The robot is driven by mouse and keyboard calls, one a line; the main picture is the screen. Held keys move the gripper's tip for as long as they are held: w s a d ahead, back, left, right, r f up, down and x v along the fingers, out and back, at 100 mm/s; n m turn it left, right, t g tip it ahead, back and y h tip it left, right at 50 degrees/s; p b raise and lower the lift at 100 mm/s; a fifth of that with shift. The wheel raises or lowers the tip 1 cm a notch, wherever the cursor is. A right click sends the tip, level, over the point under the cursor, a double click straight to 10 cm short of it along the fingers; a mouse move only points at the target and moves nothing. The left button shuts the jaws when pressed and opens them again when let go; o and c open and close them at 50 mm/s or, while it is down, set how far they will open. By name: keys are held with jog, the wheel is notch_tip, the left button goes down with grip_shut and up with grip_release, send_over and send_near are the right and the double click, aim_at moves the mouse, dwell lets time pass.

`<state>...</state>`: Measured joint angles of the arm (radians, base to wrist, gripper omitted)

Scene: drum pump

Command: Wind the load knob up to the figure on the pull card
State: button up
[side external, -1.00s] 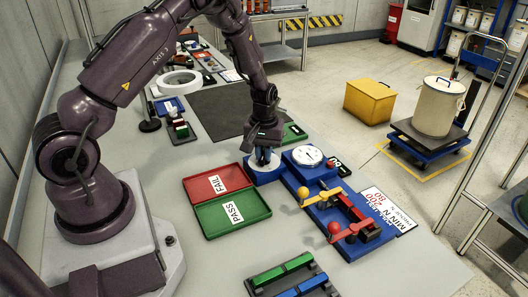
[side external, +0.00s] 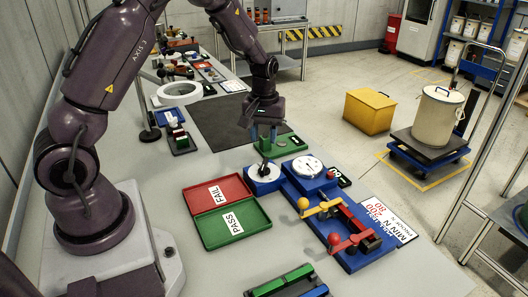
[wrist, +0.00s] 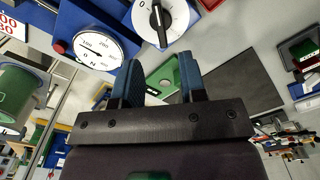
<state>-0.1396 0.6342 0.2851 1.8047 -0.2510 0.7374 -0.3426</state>
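The load knob (side external: 264,172) is a black bar handle on a round white dial in a blue housing; it also shows in the wrist view (wrist: 157,22). The pull card (side external: 388,220) lies at right, with MIN N, 200 and 80 readable.
A blue fixture (side external: 335,232) with yellow and red levers joins the gauge. A red FAIL tray (side external: 205,203) and a green PASS tray (side external: 252,228) lie left of it. A dark mat (side external: 228,128) lies behind my gripper. Green and blue bars lie at the front edge.

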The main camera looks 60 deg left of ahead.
notch_tip(320, 180, up, 4)
dwell(0.5)
jog(key=s+d+r+m+t, duration=0.2)
jog(key=s+d+r+m, duration=0.3)
jog(key=s+d+r, duration=0.2)
jog(key=s+d+r+m+t, duration=0.3)
jog(key=s+d+r+m, duration=0.2)
jog(key=s+r, duration=0.5)
jog(key=s+d, duration=0.2)
jog(key=shift+d+t, duration=0.3)
jog(key=shift+d, duration=0.05)
